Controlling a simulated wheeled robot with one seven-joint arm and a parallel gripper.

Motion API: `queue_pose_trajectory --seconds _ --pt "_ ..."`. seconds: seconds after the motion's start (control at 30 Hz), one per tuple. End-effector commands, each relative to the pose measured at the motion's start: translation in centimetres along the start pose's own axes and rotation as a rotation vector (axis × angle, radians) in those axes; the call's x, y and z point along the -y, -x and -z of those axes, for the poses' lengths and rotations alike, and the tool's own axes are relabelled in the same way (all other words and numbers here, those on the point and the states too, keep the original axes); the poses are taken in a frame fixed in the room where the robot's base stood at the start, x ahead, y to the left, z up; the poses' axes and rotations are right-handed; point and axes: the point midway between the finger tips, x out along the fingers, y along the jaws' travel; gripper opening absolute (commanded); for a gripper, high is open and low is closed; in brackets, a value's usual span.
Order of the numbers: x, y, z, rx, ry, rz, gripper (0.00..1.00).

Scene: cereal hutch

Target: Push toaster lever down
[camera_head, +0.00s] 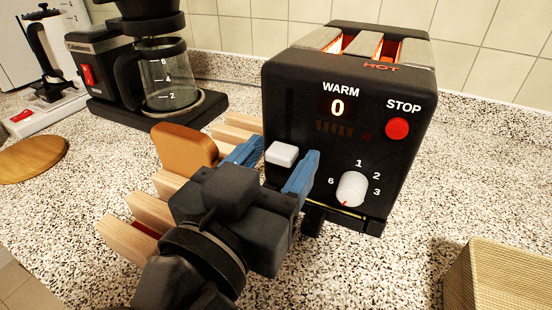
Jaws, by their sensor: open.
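The black toaster (280,95) stands on the counter and faces me. Its display reads WARM 0, its two top slots glow orange, and HOT is lit on top. The white lever (281,154) sits low on the left of its front face. My gripper (271,166) is open, with its blue fingers on either side of the lever in the picture. I cannot tell whether they touch it. A red STOP button (397,128) and a white dial (352,188) are to the right of the lever.
A wooden rack (140,228) holding a bread slice (185,147) stands left of the toaster, partly behind my gripper. A coffee maker (108,97) is at the back left, beside a round wooden board (32,158). A woven basket (490,262) sits at the front right.

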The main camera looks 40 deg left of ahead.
Motion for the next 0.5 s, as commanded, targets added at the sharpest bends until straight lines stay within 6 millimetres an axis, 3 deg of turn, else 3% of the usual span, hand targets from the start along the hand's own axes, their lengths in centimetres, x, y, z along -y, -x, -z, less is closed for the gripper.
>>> queue_pose_trajectory --seconds 0.17,0.5 --pt "0.1 0.6 0.0 0.000 0.000 0.002 0.60" --pt "0.1 5.7 -0.1 0.001 -0.001 0.004 0.60"
